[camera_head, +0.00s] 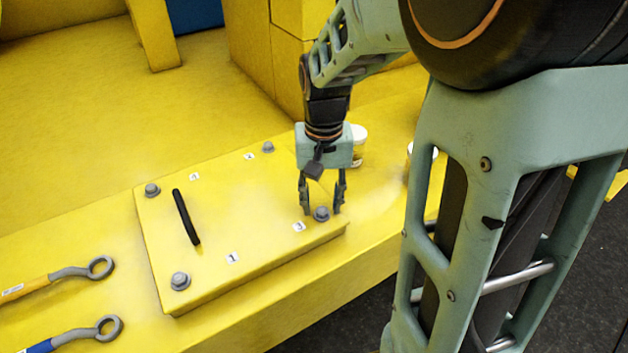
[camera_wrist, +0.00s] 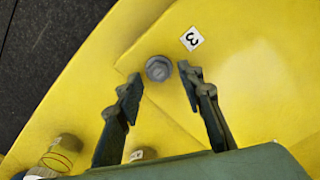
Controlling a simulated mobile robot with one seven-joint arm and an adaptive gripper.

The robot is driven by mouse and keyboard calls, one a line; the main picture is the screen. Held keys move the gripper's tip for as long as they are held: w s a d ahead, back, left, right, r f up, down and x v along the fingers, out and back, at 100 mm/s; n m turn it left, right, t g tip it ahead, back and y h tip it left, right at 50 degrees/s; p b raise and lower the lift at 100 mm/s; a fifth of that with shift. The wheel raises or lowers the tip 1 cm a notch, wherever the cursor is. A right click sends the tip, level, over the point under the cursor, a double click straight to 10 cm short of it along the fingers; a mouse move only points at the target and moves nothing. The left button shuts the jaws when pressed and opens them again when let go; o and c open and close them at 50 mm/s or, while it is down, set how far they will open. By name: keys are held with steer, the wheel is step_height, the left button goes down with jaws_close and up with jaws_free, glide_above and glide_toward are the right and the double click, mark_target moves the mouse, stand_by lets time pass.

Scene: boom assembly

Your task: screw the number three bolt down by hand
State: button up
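The number three bolt (camera_head: 321,214) is a grey hex-head bolt at the near right corner of the yellow cover plate (camera_head: 215,215), beside the white "3" label (camera_head: 299,227). In the wrist view the bolt (camera_wrist: 158,68) lies just beyond the fingertips, roughly between their lines, with the "3" label (camera_wrist: 192,39) up and right of it. My gripper (camera_head: 322,211) points down over this corner. Its fingers are spread, and the wrist view shows the gripper (camera_wrist: 158,76) open with nothing between the fingers. I cannot tell the exact height of the fingertips above the bolt.
Other bolts sit at the plate's corners (camera_head: 180,281) (camera_head: 152,190) (camera_head: 267,147). A black handle (camera_head: 187,217) stands on the plate. Two ring wrenches (camera_head: 85,272) (camera_head: 90,333) lie at left. A white-and-yellow container (camera_head: 358,146) stands behind my gripper.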

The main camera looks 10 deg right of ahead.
mark_target(322, 208)
steer(key=shift+r, duration=0.1)
step_height(322, 208, up, 12)
stand_by(0.4)
